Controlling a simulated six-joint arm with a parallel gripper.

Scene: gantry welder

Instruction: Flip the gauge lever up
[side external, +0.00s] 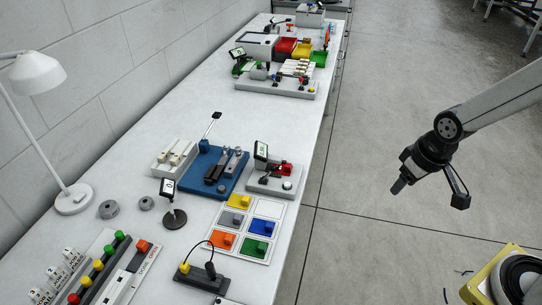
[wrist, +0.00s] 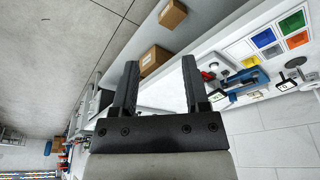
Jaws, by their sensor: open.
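My gripper (side external: 399,187) hangs over the open floor to the right of the bench, well apart from everything on it. In the wrist view my gripper (wrist: 158,62) shows two dark fingers spread apart with nothing between them. A gauge with a small tilted display (side external: 261,150) stands on a grey base (side external: 262,184) with a red part (side external: 285,169), near the bench's right edge. Left of it is a blue fixture (side external: 203,180) with grey blocks and a thin rod topped by a dark piece. I cannot tell which part is the gauge lever, nor its position.
The bench also holds a panel of coloured blocks (side external: 264,250), a small display on a round stand (side external: 173,217), a lamp (side external: 73,199) and a row of coloured knobs (side external: 98,265). A yellow-edged unit (side external: 478,288) stands at lower right. The floor under my gripper is clear.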

